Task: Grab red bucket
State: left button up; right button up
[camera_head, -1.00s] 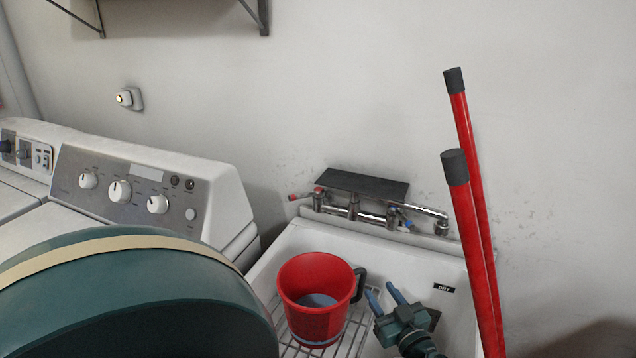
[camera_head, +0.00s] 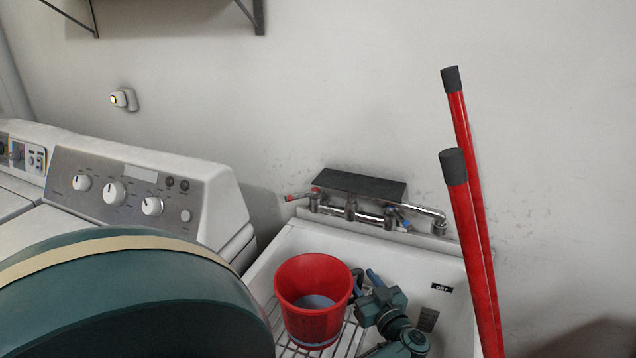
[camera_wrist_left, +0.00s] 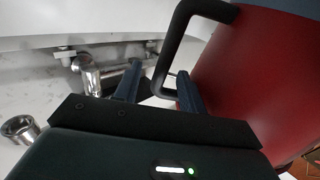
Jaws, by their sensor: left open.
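The red bucket (camera_head: 313,305) stands upright on the wire rack in the white utility tub, with its dark handle on its right side. My left gripper (camera_head: 364,277) is just right of the bucket, at the handle, with its blue fingers open. In the left wrist view, the bucket (camera_wrist_left: 255,75) fills the right side and its black handle (camera_wrist_left: 167,60) appears in the gap between the two fingers of my left gripper (camera_wrist_left: 158,80). The fingers are not closed on it. In the head view the handle is mostly hidden behind the gripper. My right gripper is not in view.
The white tub (camera_head: 440,270) has a faucet (camera_head: 375,215) with a dark shelf (camera_head: 360,185) at its back. Two red poles (camera_head: 466,230) stand to the right. A washer (camera_head: 150,190) is at the left.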

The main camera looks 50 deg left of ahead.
pick_arm(q)
jog(key=shift+c, duration=0.4)
grip_shut()
dwell(0.8)
jog(key=shift+r, duration=0.1)
